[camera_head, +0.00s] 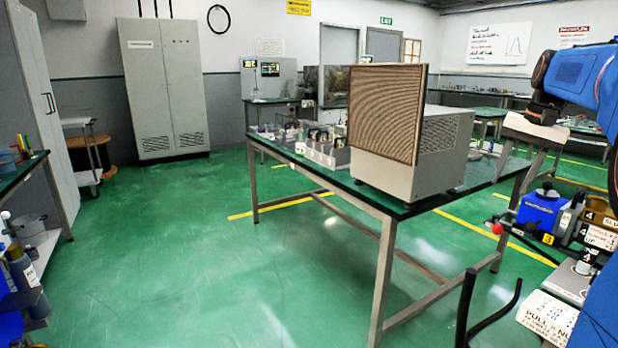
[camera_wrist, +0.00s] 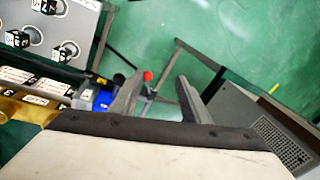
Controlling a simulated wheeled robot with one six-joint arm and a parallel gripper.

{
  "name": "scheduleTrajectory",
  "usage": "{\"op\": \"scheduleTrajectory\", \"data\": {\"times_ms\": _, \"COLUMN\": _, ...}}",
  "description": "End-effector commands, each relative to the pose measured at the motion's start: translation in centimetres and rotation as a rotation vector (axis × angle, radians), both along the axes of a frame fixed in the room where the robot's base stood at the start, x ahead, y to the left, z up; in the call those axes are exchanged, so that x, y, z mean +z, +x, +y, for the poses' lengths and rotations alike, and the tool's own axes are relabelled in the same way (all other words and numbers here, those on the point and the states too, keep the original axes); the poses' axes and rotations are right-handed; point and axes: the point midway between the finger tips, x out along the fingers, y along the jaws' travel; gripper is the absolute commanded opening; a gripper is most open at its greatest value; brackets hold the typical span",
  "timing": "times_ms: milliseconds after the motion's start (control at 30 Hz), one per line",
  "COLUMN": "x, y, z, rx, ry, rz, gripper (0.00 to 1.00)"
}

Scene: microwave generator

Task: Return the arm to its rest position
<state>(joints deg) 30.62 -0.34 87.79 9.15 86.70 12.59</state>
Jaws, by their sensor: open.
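My arm (camera_head: 585,75) is blue and comes in from the right edge of the head view, raised beside the table. In the wrist view my gripper (camera_wrist: 160,76) shows two dark fingers spread apart with nothing between them. Its pale body fills the bottom of that view.
A generator with a brown mesh front (camera_head: 385,112) stands on the green-topped table (camera_head: 385,208), left of my arm. Its grey vented casing (camera_wrist: 275,140) is at the wrist view's right. A blue labelled box (camera_head: 541,207) is at right. Green floor (camera_head: 180,230) is clear at left.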

Motion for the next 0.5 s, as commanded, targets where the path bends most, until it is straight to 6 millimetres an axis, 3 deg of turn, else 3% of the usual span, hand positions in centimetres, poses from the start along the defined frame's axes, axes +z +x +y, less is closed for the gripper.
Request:
{"op": "scheduleTrajectory", "data": {"times_ms": 33, "x": -0.3, "y": -1.0, "z": 2.0, "rx": 0.031, "ry": -0.014, "rz": -0.009, "gripper": 0.43}}
{"op": "scheduleTrajectory", "data": {"times_ms": 100, "x": -0.9, "y": -2.2, "z": 4.3, "rx": 0.070, "ry": -0.032, "rz": -0.022, "gripper": 0.43}}
{"op": "scheduleTrajectory", "data": {"times_ms": 500, "x": -6.3, "y": -10.7, "z": 14.9, "rx": 0.294, "ry": -0.135, "rz": -0.097, "gripper": 0.43}}
